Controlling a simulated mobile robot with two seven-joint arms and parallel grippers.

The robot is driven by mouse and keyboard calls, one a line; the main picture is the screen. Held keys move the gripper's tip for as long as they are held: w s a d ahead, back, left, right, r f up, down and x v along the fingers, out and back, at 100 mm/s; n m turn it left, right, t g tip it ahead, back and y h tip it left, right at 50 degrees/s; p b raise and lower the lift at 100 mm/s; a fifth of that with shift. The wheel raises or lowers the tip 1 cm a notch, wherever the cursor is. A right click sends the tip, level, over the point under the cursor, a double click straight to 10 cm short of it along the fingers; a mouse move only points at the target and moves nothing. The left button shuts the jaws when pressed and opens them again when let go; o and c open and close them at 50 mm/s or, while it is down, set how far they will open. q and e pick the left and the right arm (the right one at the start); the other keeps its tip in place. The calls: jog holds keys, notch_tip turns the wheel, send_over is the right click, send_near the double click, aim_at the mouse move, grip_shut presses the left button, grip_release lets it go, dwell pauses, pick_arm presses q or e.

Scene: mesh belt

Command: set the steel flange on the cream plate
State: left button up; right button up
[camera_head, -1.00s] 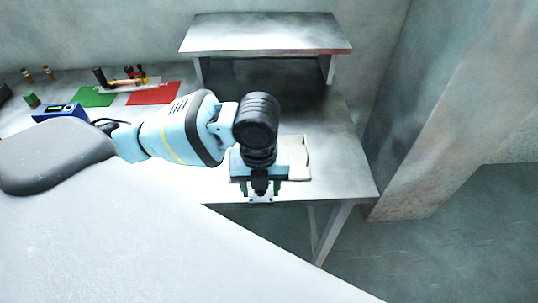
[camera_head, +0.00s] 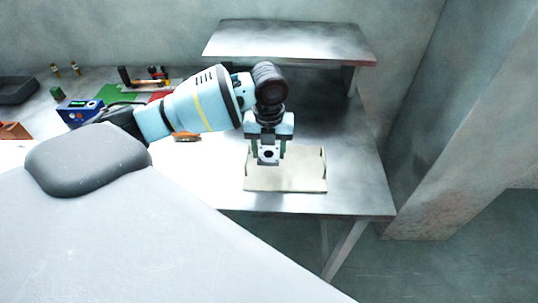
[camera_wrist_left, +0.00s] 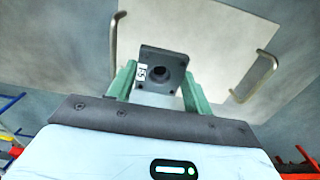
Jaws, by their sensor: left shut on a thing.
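The steel flange (camera_head: 268,155) is a small grey square piece with a dark round hole. My left gripper (camera_head: 268,151) is shut on it, one green finger on each side. In the left wrist view the flange (camera_wrist_left: 176,60) carries a white label. The cream plate (camera_head: 290,182) lies on the steel table, with a handle at each side. The flange overlaps the plate's back part in the head view; the gap between them is hard to judge. The plate (camera_wrist_left: 205,30) also shows behind the flange in the left wrist view. My right gripper is not in view.
A raised steel shelf (camera_head: 290,40) stands at the back of the table (camera_head: 355,180). An orange-brown item (camera_head: 187,137) lies left of the plate. A blue device (camera_head: 80,112), a green mat (camera_head: 113,93) and tools are further left. The table right of the plate is clear.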

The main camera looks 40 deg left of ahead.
aim_at(268, 154)
pick_arm(q)
jog(key=shift+w+a, duration=0.25)
jog(key=shift+w, duration=0.1)
jog(key=shift+f, duration=1.7)
jog(key=shift+f, duration=0.15)
jog(key=o, duration=0.9)
notch_tip(268, 154, up, 12)
jog(key=shift+r+p, duration=0.1)
jog(key=shift+p, duration=0.25)
